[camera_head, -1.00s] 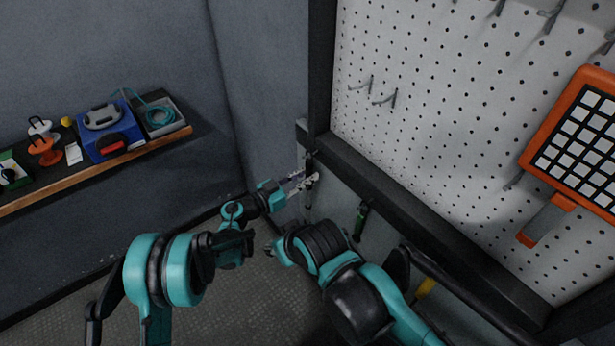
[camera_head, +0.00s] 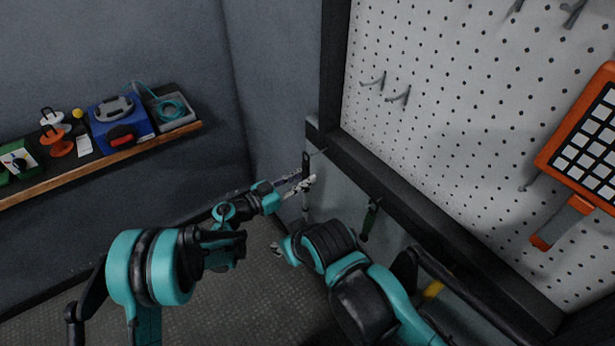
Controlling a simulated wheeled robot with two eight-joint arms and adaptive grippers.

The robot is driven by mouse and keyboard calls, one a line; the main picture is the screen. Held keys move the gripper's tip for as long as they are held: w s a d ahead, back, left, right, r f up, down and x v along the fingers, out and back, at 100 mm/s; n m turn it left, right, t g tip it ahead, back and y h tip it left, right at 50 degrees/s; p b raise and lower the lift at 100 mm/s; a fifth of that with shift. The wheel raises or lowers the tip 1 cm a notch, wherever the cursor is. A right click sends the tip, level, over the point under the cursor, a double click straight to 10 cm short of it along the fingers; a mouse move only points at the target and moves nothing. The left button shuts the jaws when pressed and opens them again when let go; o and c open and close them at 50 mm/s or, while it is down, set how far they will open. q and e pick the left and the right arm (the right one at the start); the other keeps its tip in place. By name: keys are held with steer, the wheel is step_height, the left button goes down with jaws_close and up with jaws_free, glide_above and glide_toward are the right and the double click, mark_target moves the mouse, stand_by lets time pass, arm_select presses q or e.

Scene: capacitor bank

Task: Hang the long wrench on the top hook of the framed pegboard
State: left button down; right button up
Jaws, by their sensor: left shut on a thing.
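My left gripper (camera_head: 300,184) is shut on a dark, narrow tool that looks like the long wrench (camera_head: 306,160). The wrench is roughly upright, its top end above the fingers and a thin part below them. It is in front of the lower left corner of the framed pegboard (camera_head: 440,130). The board's hooks include two at the left, an upper one (camera_head: 374,82) and a lower one (camera_head: 399,96), both bare. My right gripper (camera_head: 278,252) is low in the middle, mostly hidden by its own arm, so its jaws cannot be made out.
An orange framed panel (camera_head: 585,135) is on the board at right, with more hooks (camera_head: 574,12) at the top. A shelf (camera_head: 100,168) at left holds a blue case (camera_head: 120,125) and small items.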

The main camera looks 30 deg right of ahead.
arm_select(q)
steer(key=a, duration=0.8)
steer(key=shift+s+a+b, duration=0.3)
steer(key=shift+s, duration=0.05)
steer(key=shift+r, duration=0.1)
stand_by(0.7)
